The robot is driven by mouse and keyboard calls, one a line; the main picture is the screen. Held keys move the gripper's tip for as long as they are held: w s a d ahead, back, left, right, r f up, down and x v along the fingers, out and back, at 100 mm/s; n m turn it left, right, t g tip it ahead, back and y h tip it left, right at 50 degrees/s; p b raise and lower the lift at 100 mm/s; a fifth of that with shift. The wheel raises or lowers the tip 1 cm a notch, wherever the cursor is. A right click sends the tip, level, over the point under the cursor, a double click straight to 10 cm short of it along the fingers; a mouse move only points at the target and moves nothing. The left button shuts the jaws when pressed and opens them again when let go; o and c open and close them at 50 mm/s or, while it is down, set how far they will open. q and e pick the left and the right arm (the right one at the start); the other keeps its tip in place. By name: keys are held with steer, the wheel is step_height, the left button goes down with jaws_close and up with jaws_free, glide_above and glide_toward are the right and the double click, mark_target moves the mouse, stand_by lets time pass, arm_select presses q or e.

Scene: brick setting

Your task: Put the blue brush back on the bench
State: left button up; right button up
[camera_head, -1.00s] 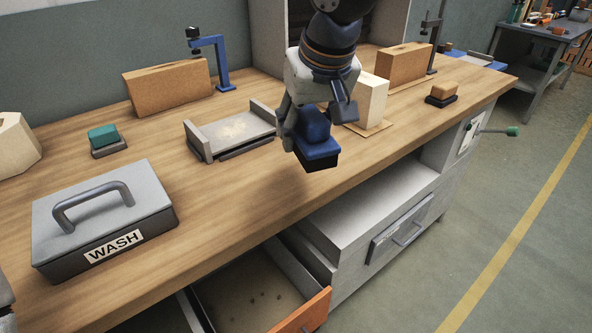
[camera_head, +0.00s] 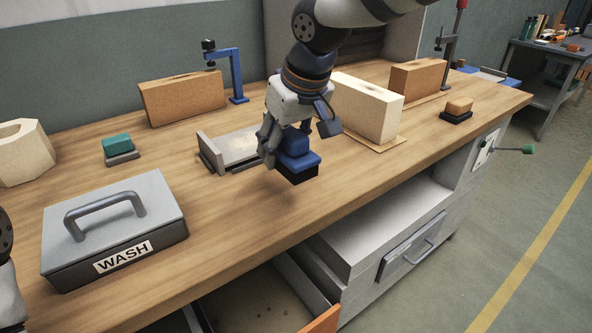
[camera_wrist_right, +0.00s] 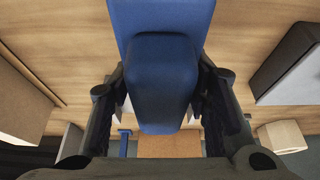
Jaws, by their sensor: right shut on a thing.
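The blue brush (camera_head: 299,161) has a blue block and handle with dark bristles below. My right gripper (camera_head: 284,146) is shut on its handle and holds it above the front part of the wooden bench (camera_head: 235,215). A shadow lies on the bench below it, and the brush looks clear of the top. In the right wrist view the blue handle (camera_wrist_right: 160,80) sits between both fingers (camera_wrist_right: 162,100). In the head view, part of my left arm shows at the left edge; its gripper is out of view.
A grey WASH box (camera_head: 110,215) stands at front left, a teal brush (camera_head: 117,145) behind it. A grey tray (camera_head: 210,155) is just left of the held brush. A pale block (camera_head: 365,108) and tan brush (camera_head: 457,108) stand to the right. An orange-fronted drawer (camera_head: 322,322) is open below.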

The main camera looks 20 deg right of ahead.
steer(key=f, duration=0.1)
steer(key=w+d+f, duration=0.1)
steer(key=d+f, duration=0.1)
steer(key=shift+w+d+f, duration=0.1)
steer(key=shift+w+f, duration=0.15)
steer(key=shift+w, duration=0.05)
steer(key=f, duration=0.3)
steer(key=shift+w+d+f, duration=0.1)
steer(key=shift+d+f, duration=0.15)
arm_select(q)
steer(key=shift+s+f, duration=0.35)
steer(key=shift+s, duration=0.05)
arm_select(e)
steer(key=o, duration=1.1)
steer(key=shift+f, duration=0.1)
